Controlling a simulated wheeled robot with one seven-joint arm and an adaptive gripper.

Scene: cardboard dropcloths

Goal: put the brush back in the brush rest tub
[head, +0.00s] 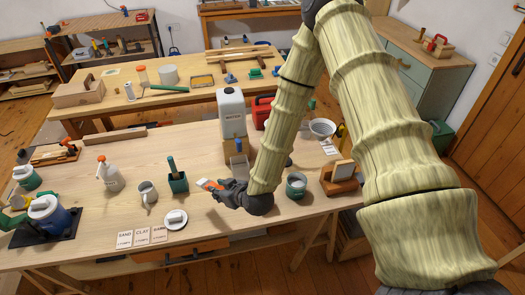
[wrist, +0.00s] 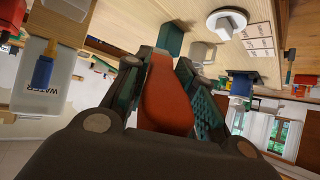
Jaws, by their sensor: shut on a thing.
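My gripper (head: 213,187) is shut on the brush (head: 209,184), which shows orange with a pale end in the head view. Its red-orange body (wrist: 168,95) fills the space between the fingers in the wrist view. The inside of the tub is not clear to see.
A grey mug (head: 147,192) and a white lidded disc (head: 175,219) stand near the tub, with label cards (head: 140,236) in front. A white water container (head: 231,113) stands behind the gripper. A round pot (head: 296,185) and a wooden block holder (head: 340,178) stand to the right.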

